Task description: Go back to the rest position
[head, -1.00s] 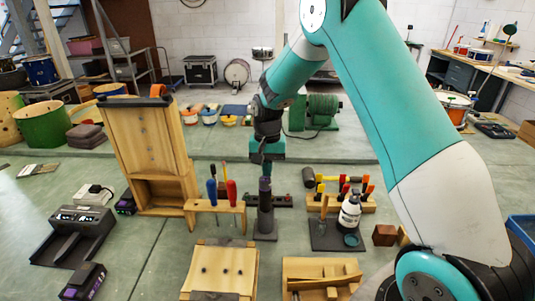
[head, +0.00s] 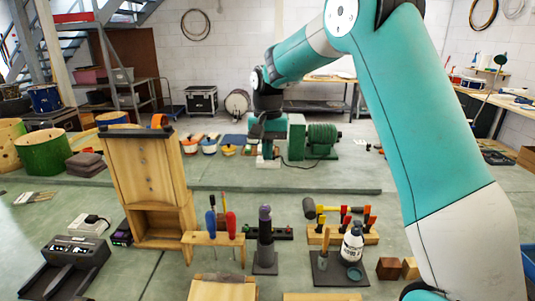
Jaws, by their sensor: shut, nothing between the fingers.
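My teal arm rises from the lower right and bends over to the left at the top of the head view. My gripper (head: 267,150) hangs from the dark wrist, in front of the green machine at the back. It looks small, and I see nothing held in it. It is above and clear of the dark upright post (head: 265,228) on its flat base. The fingertips are hard to make out against the background.
A wooden cabinet (head: 150,190) stands at left. A screwdriver rack (head: 213,238) is beside the post. At right are a tool block (head: 342,237) and a white bottle (head: 352,246) on a dark mat. A green motor (head: 322,139) sits behind.

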